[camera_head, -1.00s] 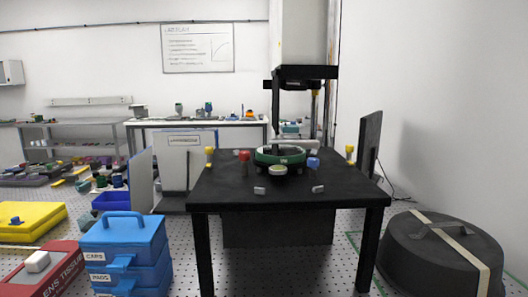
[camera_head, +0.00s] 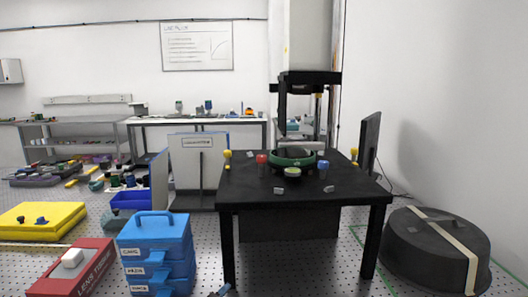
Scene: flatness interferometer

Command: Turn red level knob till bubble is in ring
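The red level knob (camera_head: 262,159) stands on the black table, just left of a round green-rimmed stage (camera_head: 294,162). A small round pale yellow-green level (camera_head: 292,172) sits at the front of the stage. Its bubble and ring are too small to make out. A blue knob (camera_head: 323,165) stands to the right of the stage. Neither of my grippers can be made out. A small dark piece (camera_head: 221,291) shows at the bottom edge, and I cannot tell what it is.
A blue case stack (camera_head: 156,248) and a red lens tissue box (camera_head: 72,269) stand at front left. A dark round cover (camera_head: 425,250) lies at right.

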